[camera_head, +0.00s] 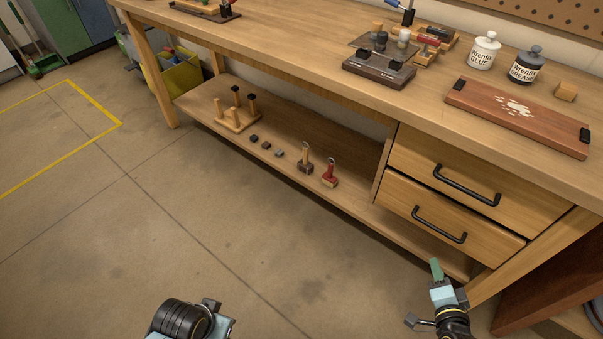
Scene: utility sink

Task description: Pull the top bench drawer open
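The top bench drawer (481,180) is shut in the right part of the workbench, with its front flush in the frame. Its black bar handle (467,186) is bare. The lower drawer (448,217) is also shut, with a similar black handle (439,225). My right gripper (436,270) is low in the picture, below the lower drawer and apart from both handles. Its green fingertip points up; whether the fingers are spread is unclear. My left gripper (222,326) shows only in part at the bottom edge, well left of the drawers; its fingers are hidden.
The bench top (330,85) holds a wooden board (518,115), a glue jar (483,52) and a grease jar (526,67). The lower shelf (330,202) carries a peg stand (232,122) and stamps. A bench leg (525,255) stands right of the drawers. The floor in front is clear.

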